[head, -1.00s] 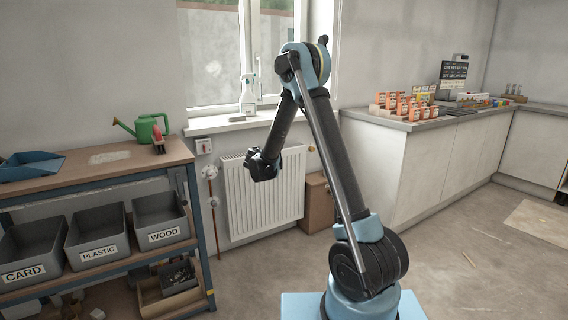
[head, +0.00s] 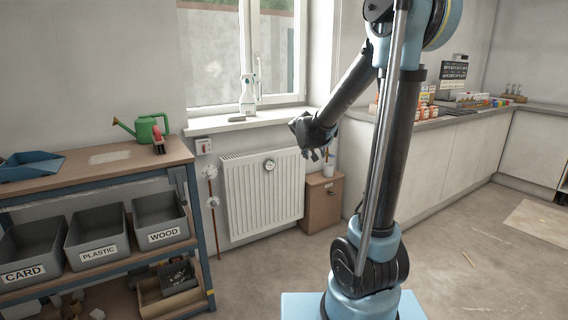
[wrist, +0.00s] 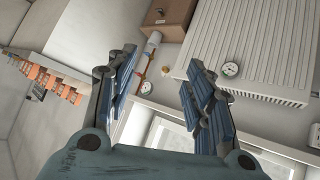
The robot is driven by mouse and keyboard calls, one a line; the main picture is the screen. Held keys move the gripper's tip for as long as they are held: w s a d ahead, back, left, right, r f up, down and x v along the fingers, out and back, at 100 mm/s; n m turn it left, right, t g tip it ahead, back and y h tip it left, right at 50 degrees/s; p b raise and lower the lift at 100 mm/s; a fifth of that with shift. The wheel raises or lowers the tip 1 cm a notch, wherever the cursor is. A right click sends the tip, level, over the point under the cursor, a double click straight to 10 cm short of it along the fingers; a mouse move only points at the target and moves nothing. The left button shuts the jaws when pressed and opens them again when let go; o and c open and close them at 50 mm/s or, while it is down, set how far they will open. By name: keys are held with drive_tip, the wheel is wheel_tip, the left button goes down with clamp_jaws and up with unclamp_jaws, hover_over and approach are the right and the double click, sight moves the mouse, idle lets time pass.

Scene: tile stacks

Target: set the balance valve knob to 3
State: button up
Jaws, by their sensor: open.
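My gripper (head: 314,153) is open and empty in the air, in front of the wall area right of the radiator (head: 237,197). In the wrist view my gripper (wrist: 163,68) shows its two fingers spread wide. Between them is a small round white dial-like piece (wrist: 146,87), apart from both fingers. I cannot read numbers or tell which piece is the balance valve knob.
A brown box (head: 323,202) stands right of the radiator. Pipe fittings (head: 211,172) are on the wall to its left. A workbench (head: 95,168) is at left, a counter (head: 445,122) at right.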

drive_tip(key=s+d+f+g, duration=0.2)
drive_tip(key=s+d, duration=0.2)
drive_tip(key=s, duration=0.7)
drive_tip(key=s+d+f+g, duration=0.2)
drive_tip(key=s+d, duration=0.2)
drive_tip(key=s, duration=0.6)
drive_tip(key=s+f+g+y, duration=0.1)
drive_tip(key=s+f, duration=0.3)
drive_tip(key=s, duration=0.6)
drive_tip(key=s+a+f+n+g+y, duration=0.1)
drive_tip(key=s+f+g+y, duration=0.1)
drive_tip(key=s, duration=0.7)
drive_tip(key=shift+s+a+f, duration=0.3)
drive_tip(key=shift+s+f, duration=0.05)
drive_tip(key=shift+f, duration=0.5)
drive_tip(key=shift+w+f+g, duration=0.2)
drive_tip(key=shift+w+g, duration=0.1)
drive_tip(key=shift+w, duration=0.15)
